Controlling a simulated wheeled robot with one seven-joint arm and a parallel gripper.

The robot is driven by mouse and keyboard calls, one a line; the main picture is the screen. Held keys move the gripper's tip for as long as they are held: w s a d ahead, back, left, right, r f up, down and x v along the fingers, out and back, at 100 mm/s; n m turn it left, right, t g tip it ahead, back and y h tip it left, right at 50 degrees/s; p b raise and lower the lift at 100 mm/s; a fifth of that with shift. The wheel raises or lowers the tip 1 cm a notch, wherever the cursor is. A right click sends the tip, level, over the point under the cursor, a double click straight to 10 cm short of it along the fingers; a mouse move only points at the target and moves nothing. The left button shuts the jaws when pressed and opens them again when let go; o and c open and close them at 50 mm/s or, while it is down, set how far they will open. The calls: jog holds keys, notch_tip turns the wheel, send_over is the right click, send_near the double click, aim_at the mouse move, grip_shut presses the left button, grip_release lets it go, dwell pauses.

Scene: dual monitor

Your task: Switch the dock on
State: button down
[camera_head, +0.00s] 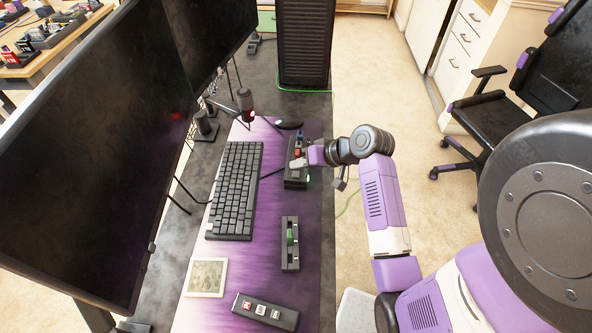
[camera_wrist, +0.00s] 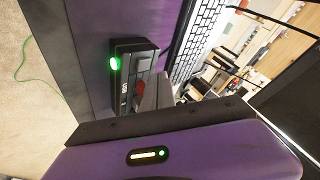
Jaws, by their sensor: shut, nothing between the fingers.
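A black box that looks like the dock (camera_head: 295,178) lies on the purple desk mat, right of the keyboard. It has a red part near its far end. In the wrist view the box (camera_wrist: 126,62) shows a lit green light (camera_wrist: 115,63) at one end and a red switch-like part (camera_wrist: 140,89). My gripper (camera_head: 299,162) is shut and empty, with its tips at the box, close to the red part. Whether they touch it I cannot tell. The fingers hide part of the box top.
A keyboard (camera_head: 235,190) lies left of the box. A second black box with a green part (camera_head: 290,243), a white-framed pad (camera_head: 206,277) and a strip with several keys (camera_head: 265,311) lie nearer. Two monitors (camera_head: 85,140) stand left. A dark tower (camera_head: 305,45) stands at the back.

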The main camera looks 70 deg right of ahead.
aim_at(299, 175)
jog(key=shift+r+p, duration=2.1)
jog(key=shift+r, duration=0.4)
jog(key=shift+s+f, duration=0.1)
jog(key=shift+s, duration=0.05)
